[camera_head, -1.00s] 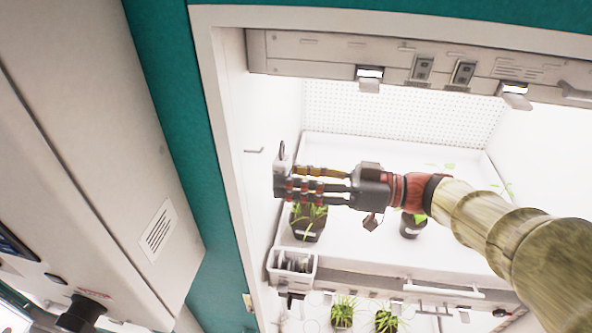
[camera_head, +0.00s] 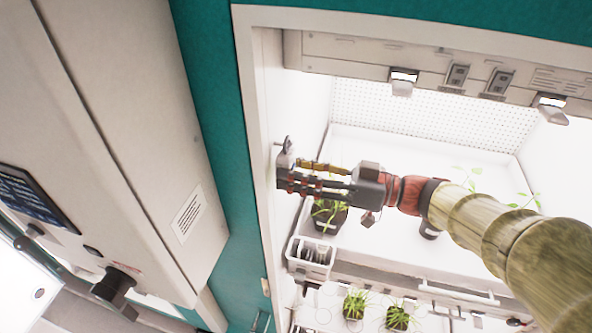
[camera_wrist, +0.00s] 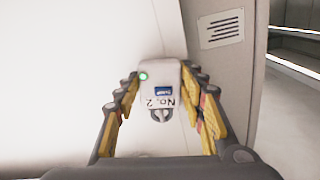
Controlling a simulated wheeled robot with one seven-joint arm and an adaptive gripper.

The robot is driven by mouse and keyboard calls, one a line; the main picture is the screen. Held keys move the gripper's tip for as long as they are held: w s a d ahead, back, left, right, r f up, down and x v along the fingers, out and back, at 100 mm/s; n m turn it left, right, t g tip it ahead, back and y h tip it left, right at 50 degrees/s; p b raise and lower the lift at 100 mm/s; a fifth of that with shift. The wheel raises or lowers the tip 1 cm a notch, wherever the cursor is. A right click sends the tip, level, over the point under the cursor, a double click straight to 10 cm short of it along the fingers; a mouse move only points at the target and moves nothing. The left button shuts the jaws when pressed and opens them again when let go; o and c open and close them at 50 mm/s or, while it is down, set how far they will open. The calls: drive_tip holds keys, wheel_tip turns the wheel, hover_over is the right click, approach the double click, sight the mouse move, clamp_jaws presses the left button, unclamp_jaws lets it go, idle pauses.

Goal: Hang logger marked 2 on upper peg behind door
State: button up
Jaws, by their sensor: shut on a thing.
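The logger (camera_wrist: 160,88) is a small pale box with a green light, a small blue screen and the mark "No. 2", which reads upside down in the wrist view. A dark hanging loop (camera_wrist: 160,115) is on it. My gripper (camera_head: 284,174) is shut on the logger, with fingers on both sides of it. In the head view the logger (camera_head: 285,157) shows at the fingertips, loop upward, close to the chamber's left inner wall (camera_head: 266,130). I cannot tell whether it touches the wall. No peg can be made out now; the gripper and logger may hide it.
A lamp bar (camera_head: 420,65) spans the top. The door frame (camera_head: 250,90) and a large pale cabinet panel (camera_head: 130,130) stand at the left.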

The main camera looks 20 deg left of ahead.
drive_tip(key=shift+s+a+f+b, duration=0.1)
drive_tip(key=shift+a+f+b, duration=0.2)
drive_tip(key=shift+b, duration=0.35)
drive_tip(key=shift+a+f+b, duration=0.1)
drive_tip(key=shift+b, duration=0.95)
drive_tip(key=o, duration=1.3)
drive_tip(key=shift+c, duration=0.2)
